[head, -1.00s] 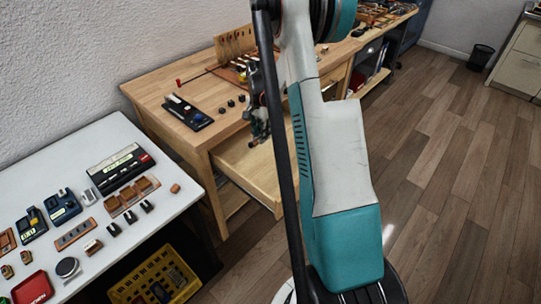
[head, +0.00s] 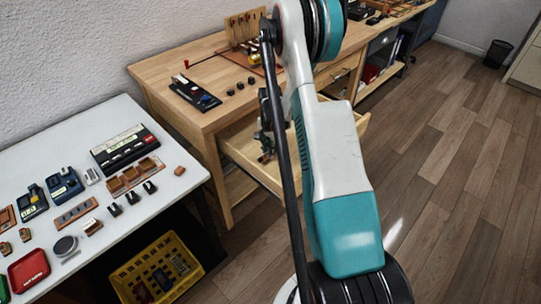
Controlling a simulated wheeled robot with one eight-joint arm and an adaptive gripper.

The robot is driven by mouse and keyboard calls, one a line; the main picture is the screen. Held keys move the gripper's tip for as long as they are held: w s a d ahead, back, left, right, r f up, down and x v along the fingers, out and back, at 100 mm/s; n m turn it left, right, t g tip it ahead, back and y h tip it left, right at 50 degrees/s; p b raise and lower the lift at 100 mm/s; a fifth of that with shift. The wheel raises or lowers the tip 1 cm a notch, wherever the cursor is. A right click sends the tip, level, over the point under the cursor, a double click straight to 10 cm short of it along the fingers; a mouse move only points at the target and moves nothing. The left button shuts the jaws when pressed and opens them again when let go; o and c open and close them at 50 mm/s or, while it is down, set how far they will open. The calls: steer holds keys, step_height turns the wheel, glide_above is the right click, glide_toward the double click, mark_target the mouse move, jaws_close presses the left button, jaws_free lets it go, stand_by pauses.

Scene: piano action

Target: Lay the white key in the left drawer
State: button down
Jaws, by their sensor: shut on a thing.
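The left drawer (head: 248,171) is pulled out from under the left end of the wooden workbench. My gripper (head: 266,156) is over the drawer, with its fingers pointing down at the level of the opening. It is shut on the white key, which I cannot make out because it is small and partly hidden. I cannot tell whether the key touches the drawer floor. My arm crosses the middle of the view and hides much of the drawer's inside and front.
The wooden workbench (head: 215,112) carries a dark device (head: 194,93) and several black knobs near the drawer. A white table (head: 95,185) with many small parts stands at left, with a yellow crate (head: 158,270) below it. Open floor lies at right.

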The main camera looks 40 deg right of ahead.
steer(key=shift+f+b, duration=0.3)
steer(key=shift+f, duration=1)
steer(key=shift+f, duration=0.15)
steer(key=c, duration=1.5)
jaws_free()
step_height(320, 180, up, 12)
steer(key=p, duration=0.5)
steer(key=shift+r, duration=0.2)
